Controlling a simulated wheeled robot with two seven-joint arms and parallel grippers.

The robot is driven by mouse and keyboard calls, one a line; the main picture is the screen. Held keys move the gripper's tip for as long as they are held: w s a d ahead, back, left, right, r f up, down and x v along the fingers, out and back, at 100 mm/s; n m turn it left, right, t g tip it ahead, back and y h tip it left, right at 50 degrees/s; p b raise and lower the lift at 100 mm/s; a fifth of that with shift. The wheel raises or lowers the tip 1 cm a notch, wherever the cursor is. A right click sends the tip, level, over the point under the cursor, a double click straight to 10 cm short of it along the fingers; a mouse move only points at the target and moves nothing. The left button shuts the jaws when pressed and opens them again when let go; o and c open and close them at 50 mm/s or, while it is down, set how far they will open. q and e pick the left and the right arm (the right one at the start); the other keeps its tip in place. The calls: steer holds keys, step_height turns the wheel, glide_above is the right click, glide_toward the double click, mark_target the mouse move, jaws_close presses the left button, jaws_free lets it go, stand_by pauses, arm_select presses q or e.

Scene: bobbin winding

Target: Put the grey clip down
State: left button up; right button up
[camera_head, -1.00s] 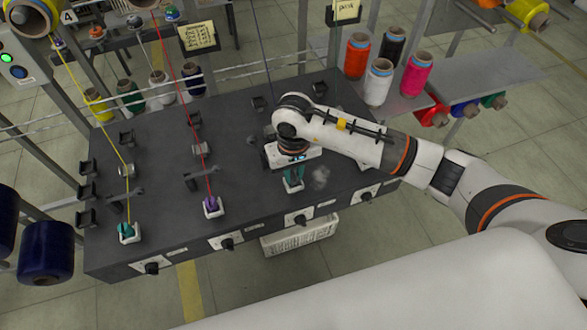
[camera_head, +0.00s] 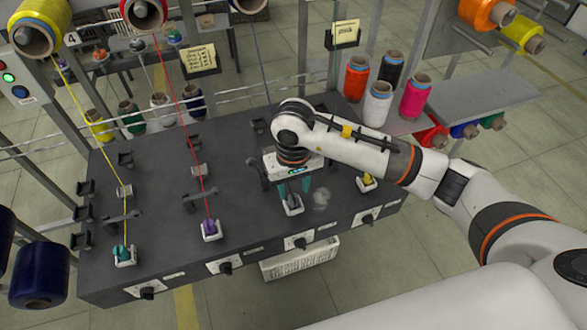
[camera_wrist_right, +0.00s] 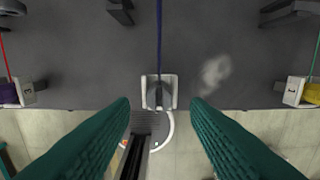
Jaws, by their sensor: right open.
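The grey clip (camera_head: 292,203) sits in a white square holder at the front edge of the dark machine bench (camera_head: 235,185). In the right wrist view, the clip (camera_wrist_right: 158,97) is inside the holder's frame, with a dark blue thread (camera_wrist_right: 159,45) running up from it. My right gripper (camera_head: 293,188) is over this holder. Its teal fingers are spread apart, one on each side of the clip, and do not appear to touch it. The open fingers (camera_wrist_right: 162,106) also show in the wrist view. My left gripper is not in view.
Teal (camera_head: 123,252), purple (camera_head: 210,229) and yellow (camera_head: 367,180) clips stand in neighbouring holders along the front edge. Yellow and red threads cross the bench on the left. Coloured spools (camera_head: 378,103) stand on a shelf behind my right arm. A white basket (camera_head: 300,259) is below the edge.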

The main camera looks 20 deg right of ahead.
mark_target(293, 197)
step_height(293, 197, up, 9)
steer(key=b, duration=0.2)
steer(key=shift+f, duration=0.2)
